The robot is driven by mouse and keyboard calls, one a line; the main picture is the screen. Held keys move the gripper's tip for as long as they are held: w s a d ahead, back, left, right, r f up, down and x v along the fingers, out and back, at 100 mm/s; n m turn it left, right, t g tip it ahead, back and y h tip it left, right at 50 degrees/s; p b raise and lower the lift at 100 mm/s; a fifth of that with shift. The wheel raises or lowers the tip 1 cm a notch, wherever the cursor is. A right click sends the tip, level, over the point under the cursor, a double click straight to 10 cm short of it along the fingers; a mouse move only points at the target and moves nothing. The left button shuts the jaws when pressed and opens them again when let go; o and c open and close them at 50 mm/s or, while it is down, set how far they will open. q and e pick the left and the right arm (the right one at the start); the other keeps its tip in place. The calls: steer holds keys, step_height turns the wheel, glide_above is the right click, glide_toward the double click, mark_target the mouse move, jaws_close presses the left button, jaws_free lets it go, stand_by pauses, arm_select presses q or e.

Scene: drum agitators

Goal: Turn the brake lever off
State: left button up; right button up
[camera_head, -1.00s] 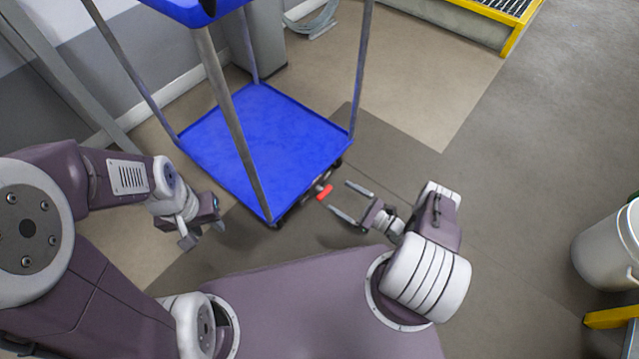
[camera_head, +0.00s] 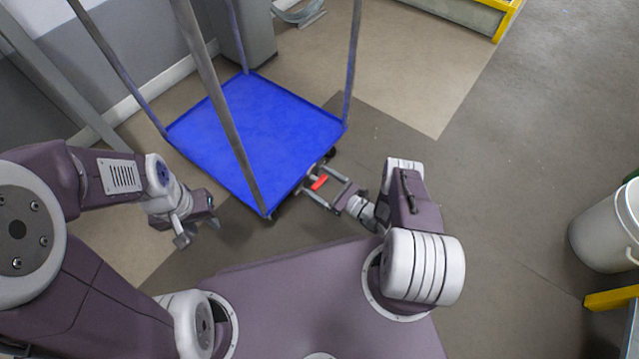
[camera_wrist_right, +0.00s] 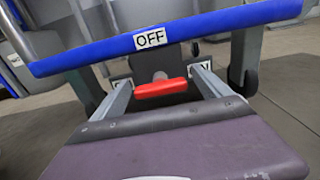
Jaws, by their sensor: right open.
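The blue cart (camera_head: 250,130) stands on the floor ahead of me. Its red brake lever (camera_head: 319,183) sticks out below the near right edge of its deck. In the right wrist view the red lever (camera_wrist_right: 162,89) lies between the two fingers, with a gap on either side. My right gripper (camera_head: 315,180) is open around the lever, apart from it. A white OFF label (camera_wrist_right: 150,39) is on the blue deck edge above the lever; a label ending in N (camera_wrist_right: 204,66) is partly hidden by the right finger. My left gripper (camera_head: 198,229) is open and empty, left of the cart.
Cart wheels (camera_wrist_right: 245,78) sit under the deck edge. Grey cart posts (camera_head: 218,100) rise from the deck corners, one between my arms. A white bucket (camera_head: 603,235) and a yellow frame (camera_head: 610,299) stand at the right. The floor right of the cart is clear.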

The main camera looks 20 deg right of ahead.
steer(key=c, duration=1.4)
steer(key=shift+o, duration=0.2)
steer(key=shift+m, duration=0.3)
steer(key=m+b, duration=0.1)
steer(key=m, duration=0.2)
steer(key=shift+m, duration=0.3)
steer(key=m+b, duration=0.1)
steer(key=m, duration=0.3)
steer(key=shift+d+f+m, duration=0.1)
steer(key=shift+m, duration=0.2)
steer(key=m+b, duration=0.1)
steer(key=m, duration=0.3)
steer(key=shift+f, duration=0.1)
steer(key=shift+w+m+b, duration=0.1)
steer(key=shift+m+b, duration=0.6)
steer(key=shift+m, duration=1.8)
